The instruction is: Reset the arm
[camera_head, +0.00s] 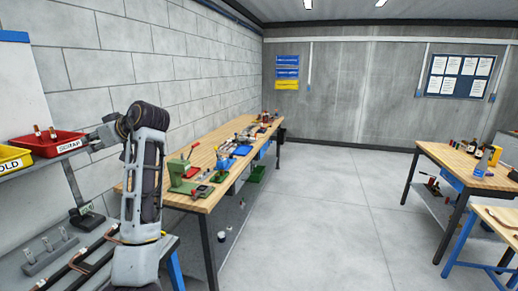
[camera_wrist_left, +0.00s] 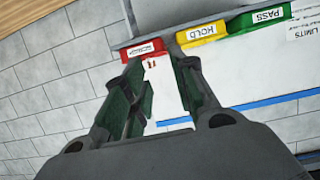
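My left arm rises at the left of the head view, bent over towards the shelf. My left gripper (camera_head: 98,140) is at the right end of the red bin (camera_head: 48,144), partly hidden by the wrist. In the left wrist view my left gripper (camera_wrist_left: 158,75) has its fingers apart with nothing held between them. Beyond the fingers is the red bin (camera_wrist_left: 143,47). Two small copper-coloured pieces (camera_head: 45,131) stand up in the red bin; they look tiny in the wrist view (camera_wrist_left: 152,64). My right gripper is not in view.
A yellow HOLD bin (camera_head: 12,158) stands beside the red one, and a green PASS bin (camera_wrist_left: 262,19) shows in the wrist view. A wooden workbench (camera_head: 205,190) with tools runs along the wall. Another table (camera_head: 450,160) is at the right. The floor between is clear.

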